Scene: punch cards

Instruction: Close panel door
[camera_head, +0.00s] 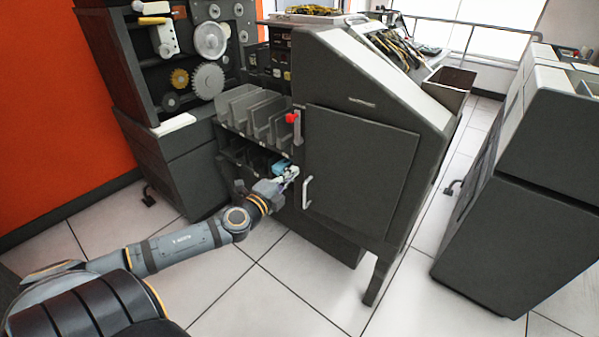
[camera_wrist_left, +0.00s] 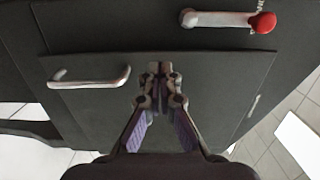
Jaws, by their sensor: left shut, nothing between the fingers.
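The panel door (camera_head: 360,165) is a dark grey square panel on the side of the dark cabinet, with a pale bar handle (camera_head: 307,191) near its left edge. It looks flush or nearly so; I cannot tell whether a small gap remains. A lever with a red knob (camera_head: 291,118) is above the handle. In the wrist view the door (camera_wrist_left: 225,85), handle (camera_wrist_left: 92,78) and red knob (camera_wrist_left: 263,22) also show. My left gripper (camera_head: 292,174) is shut and empty, just left of the handle in the head view. In the wrist view its fingertips (camera_wrist_left: 160,68) are in front of the door; contact is unclear.
Card slots (camera_head: 255,115) open on the cabinet's front, left of the door. A gear machine (camera_head: 205,75) stands at the back left. Another dark cabinet (camera_head: 520,190) is at the right. Tiled floor (camera_head: 265,300) is free in front.

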